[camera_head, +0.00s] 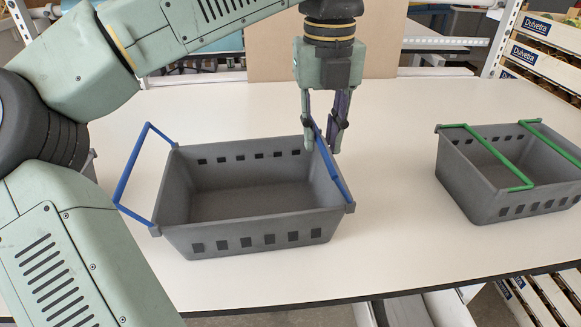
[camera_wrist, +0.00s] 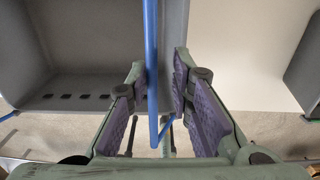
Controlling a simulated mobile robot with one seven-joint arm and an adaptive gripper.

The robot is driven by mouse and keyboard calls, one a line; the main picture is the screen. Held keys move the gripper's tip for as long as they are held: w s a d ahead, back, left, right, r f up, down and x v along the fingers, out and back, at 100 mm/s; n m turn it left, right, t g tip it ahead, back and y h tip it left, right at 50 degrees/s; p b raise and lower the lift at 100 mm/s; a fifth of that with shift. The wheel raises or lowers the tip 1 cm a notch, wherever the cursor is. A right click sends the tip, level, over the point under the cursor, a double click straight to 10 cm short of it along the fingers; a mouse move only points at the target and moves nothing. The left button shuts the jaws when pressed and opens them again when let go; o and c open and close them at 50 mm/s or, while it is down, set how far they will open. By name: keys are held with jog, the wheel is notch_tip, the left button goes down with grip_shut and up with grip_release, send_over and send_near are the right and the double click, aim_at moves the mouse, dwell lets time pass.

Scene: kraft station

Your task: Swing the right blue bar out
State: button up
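The right blue bar (camera_head: 332,168) runs along the right rim of a grey crate (camera_head: 246,221), on the inner side. The left blue bar (camera_head: 131,163) is swung outward beyond the crate's left side. My gripper (camera_head: 324,146) points down at the far end of the right bar. In the wrist view, the right blue bar (camera_wrist: 152,72) passes between the two fingers of my gripper (camera_wrist: 161,72). The fingers are apart, with the bar nearer the left finger and a gap to the right one. My gripper partly covers the bar's far end in the head view.
A second grey crate (camera_head: 478,207) with green bars (camera_head: 503,160) stands on the right of the white table (camera_head: 390,236). The table is clear between the crates. My arm crosses the left and top of the head view. Dulvetra boxes (camera_head: 545,68) are stacked behind at right.

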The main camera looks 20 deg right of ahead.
jog(key=shift+s+d+r, duration=0.15)
jog(key=shift+d, duration=0.5)
jog(key=shift+s+d, duration=0.25)
jog(key=shift+d, duration=0.9)
jog(key=shift+s, duration=0.1)
